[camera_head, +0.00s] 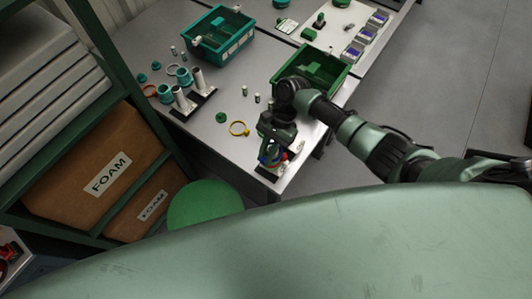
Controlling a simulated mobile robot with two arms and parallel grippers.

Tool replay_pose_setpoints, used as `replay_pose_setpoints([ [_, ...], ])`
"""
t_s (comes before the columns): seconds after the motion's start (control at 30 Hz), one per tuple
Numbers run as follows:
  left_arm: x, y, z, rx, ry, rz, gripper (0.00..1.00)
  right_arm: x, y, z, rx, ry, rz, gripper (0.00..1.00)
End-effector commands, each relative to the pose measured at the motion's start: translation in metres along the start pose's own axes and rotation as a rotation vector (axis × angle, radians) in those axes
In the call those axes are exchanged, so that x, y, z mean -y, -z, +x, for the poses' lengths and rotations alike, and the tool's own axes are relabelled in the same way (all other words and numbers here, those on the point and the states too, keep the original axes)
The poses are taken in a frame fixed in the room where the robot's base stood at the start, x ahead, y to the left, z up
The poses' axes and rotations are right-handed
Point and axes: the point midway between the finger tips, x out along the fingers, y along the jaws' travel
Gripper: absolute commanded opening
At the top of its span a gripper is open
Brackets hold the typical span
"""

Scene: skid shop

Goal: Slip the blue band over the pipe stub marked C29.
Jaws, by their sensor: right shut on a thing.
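My right gripper (270,148) is over the near right corner of the grey table, pointing down. It is shut on the blue band (264,158), of which only a small blue part shows at the fingers. The gripper hides most of what is under it; bits of red and white show beside it. Two pale pipe stubs (199,80) stand upright on a black base at the left of the table. No C29 mark can be read, so I cannot tell which stub bears it. My left gripper is not in view.
A yellow ring (239,129) lies left of my right gripper. Teal rings (184,76) and small cylinders lie near the stubs. A teal crate (222,38) and a green crate (315,69) stand behind. A green stool (204,205) is below the table's front edge.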

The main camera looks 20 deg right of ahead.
Motion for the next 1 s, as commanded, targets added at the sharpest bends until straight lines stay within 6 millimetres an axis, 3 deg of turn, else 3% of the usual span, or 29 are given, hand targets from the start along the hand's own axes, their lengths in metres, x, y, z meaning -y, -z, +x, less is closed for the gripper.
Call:
replay_pose_setpoints([
  [1.0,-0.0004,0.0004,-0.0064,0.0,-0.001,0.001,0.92,0.0004,0.0,0.0004,0.0,0.0,-0.001,0.0],
])
